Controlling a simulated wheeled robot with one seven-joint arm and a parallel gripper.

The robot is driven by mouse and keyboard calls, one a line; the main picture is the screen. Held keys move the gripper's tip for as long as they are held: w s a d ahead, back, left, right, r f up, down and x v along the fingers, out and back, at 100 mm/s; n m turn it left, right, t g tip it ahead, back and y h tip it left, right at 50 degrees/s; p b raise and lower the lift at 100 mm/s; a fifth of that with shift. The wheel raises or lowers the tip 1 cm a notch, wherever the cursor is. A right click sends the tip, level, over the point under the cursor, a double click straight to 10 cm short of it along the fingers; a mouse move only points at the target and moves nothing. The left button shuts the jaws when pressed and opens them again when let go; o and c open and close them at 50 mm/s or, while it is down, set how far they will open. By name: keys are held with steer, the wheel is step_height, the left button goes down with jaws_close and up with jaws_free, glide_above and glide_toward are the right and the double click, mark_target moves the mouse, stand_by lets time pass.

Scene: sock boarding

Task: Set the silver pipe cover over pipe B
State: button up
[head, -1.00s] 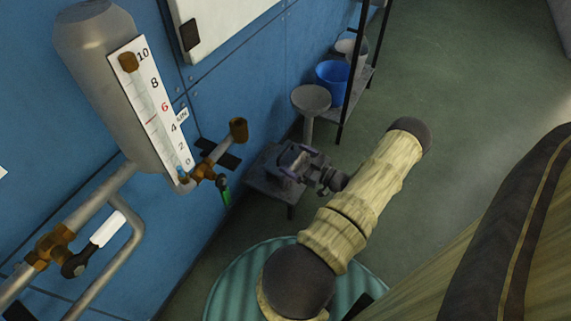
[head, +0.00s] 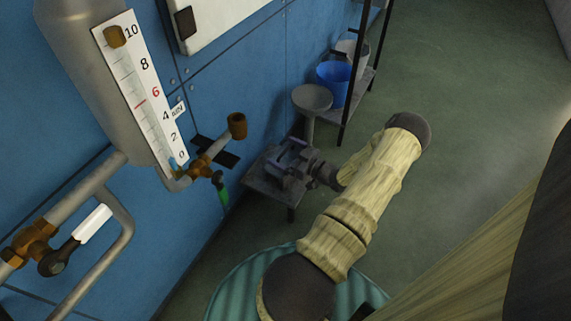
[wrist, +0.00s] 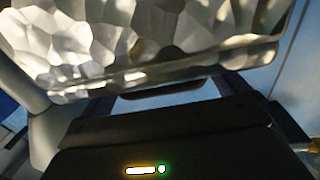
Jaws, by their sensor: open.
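My gripper (head: 288,163) is at the centre of the head view, above or in front of a small grey bench. Its jaws are open. In the wrist view the open gripper (wrist: 165,92) is close to a shiny silver faceted surface (wrist: 150,40) that crosses the top. I cannot tell if this is the silver pipe cover, and nothing shows clearly as held. An open brown pipe end (head: 237,125) sticks out from the wall pipework, left of my gripper. No pipe letter is readable, so I cannot tell which is pipe B.
A grey tank (head: 85,60) with a numbered scale (head: 142,90) and a white-handled valve (head: 88,228) fill the left. A grey bench (head: 267,190), a round dish on a stand (head: 312,98) and a blue bucket (head: 334,82) stand along the wall. Floor at right is clear.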

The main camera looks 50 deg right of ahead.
steer(key=shift+w, duration=0.1)
steer(key=c, duration=0.9)
steer(key=shift+s, duration=0.2)
steer(key=shift+c, duration=1.2)
steer(key=shift+r, duration=0.1)
step_height(320, 180, up, 10)
steer(key=p, duration=0.6)
steer(key=shift+p, duration=0.35)
steer(key=shift+w, duration=0.1)
